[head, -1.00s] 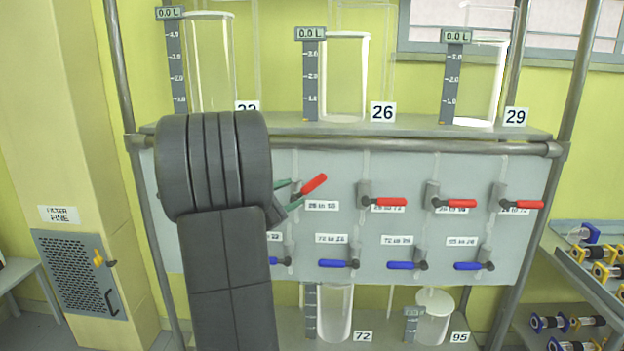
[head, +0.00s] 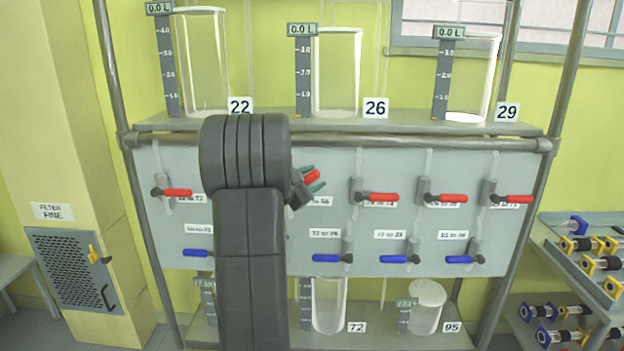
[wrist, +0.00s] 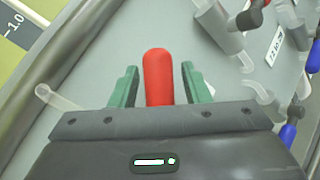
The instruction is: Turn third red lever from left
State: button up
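A tilted red lever (head: 312,177) on the grey panel rises to the right, partly hidden by my gripper. My gripper (head: 315,178) has its green fingers on either side of this lever. In the wrist view, the red handle (wrist: 158,75) stands between the open fingers (wrist: 155,85), with a gap on each side. Another red lever (head: 178,193) lies level at the far left. My arm covers the panel between these two, so a lever there could be hidden. More level red levers (head: 383,197), (head: 452,198), (head: 517,199) follow to the right.
Blue levers (head: 327,258) form a lower row on the panel. Glass cylinders (head: 336,75) stand on the shelf above, with others (head: 427,305) below. A filter cabinet (head: 75,270) stands at left and a rack of small parts (head: 590,265) at right.

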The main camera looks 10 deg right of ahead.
grip_shut()
jog(key=shift+f, duration=0.15)
jog(key=shift+s+d+f+m+g+y+b, duration=0.1)
jog(key=shift+d+f+m+g+y+b, duration=0.15)
jog(key=shift+f+m+y+b, duration=0.9)
jog(key=shift+s+d+f+m+g+y+b, duration=0.1)
jog(key=shift+d+f+m+g+y+b, duration=0.3)
jog(key=shift+b, duration=1.1)
jog(key=shift+d+f+m+g+y+b, duration=0.1)
jog(key=shift+f+m+g+y+b, duration=0.05)
jog(key=shift+f+m+y+b, duration=1.05)
jog(key=shift+o, duration=0.6)
grip_release()
